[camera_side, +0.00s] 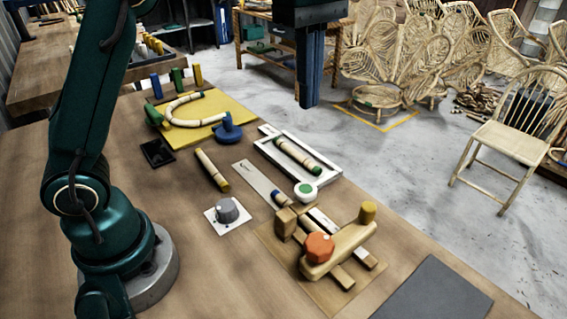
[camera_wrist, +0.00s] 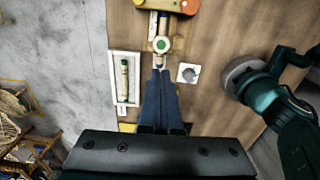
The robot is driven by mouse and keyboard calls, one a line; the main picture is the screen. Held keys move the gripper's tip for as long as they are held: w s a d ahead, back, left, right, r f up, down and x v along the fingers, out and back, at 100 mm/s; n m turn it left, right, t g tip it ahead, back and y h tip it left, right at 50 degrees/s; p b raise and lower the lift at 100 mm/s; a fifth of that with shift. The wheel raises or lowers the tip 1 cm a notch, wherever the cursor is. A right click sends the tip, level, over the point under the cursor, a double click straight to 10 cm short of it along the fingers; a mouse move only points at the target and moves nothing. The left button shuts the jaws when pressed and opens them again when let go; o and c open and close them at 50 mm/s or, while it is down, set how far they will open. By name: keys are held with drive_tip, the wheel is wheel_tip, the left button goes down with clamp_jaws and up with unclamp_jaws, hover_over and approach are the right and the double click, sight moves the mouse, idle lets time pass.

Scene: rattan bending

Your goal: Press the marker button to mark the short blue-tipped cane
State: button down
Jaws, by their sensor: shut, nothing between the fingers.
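The marker button (camera_side: 305,190) is a green disc on a round white base, beside the front corner of a white tray. In the wrist view the button (camera_wrist: 161,44) lies just ahead of my fingertips. The short blue-tipped cane (camera_side: 283,198) lies at the near end of a pale marked strip (camera_side: 257,180), by the wooden jig. Its blue tip (camera_wrist: 159,66) shows in the wrist view between the button and my fingers; the rest is partly hidden. My gripper (camera_side: 309,105) is shut and empty, pointing down, high above the table and apart from the button.
The white tray (camera_side: 263,152) holds a green-tipped cane (camera_side: 298,155). A wooden jig (camera_side: 350,245) with an orange knob (camera_side: 319,246) stands in front. A grey dial (camera_side: 228,210) and a loose cane (camera_side: 211,170) lie left. A yellow board (camera_side: 235,112) holds a bent cane (camera_side: 170,117).

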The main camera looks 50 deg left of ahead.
sight(304, 190)
drive_tip(key=shift+d+f, duration=0.15)
drive_tip(key=shift+f, duration=0.4)
drive_tip(key=shift+f, duration=0.1)
wheel_tip(304, 190, down, 14)
drive_tip(key=shift+r, duration=0.1)
idle(0.6)
drive_tip(key=shift+f, duration=1.2)
wheel_tip(304, 190, up, 15)
drive_tip(key=shift+w+f, duration=0.1)
idle(0.7)
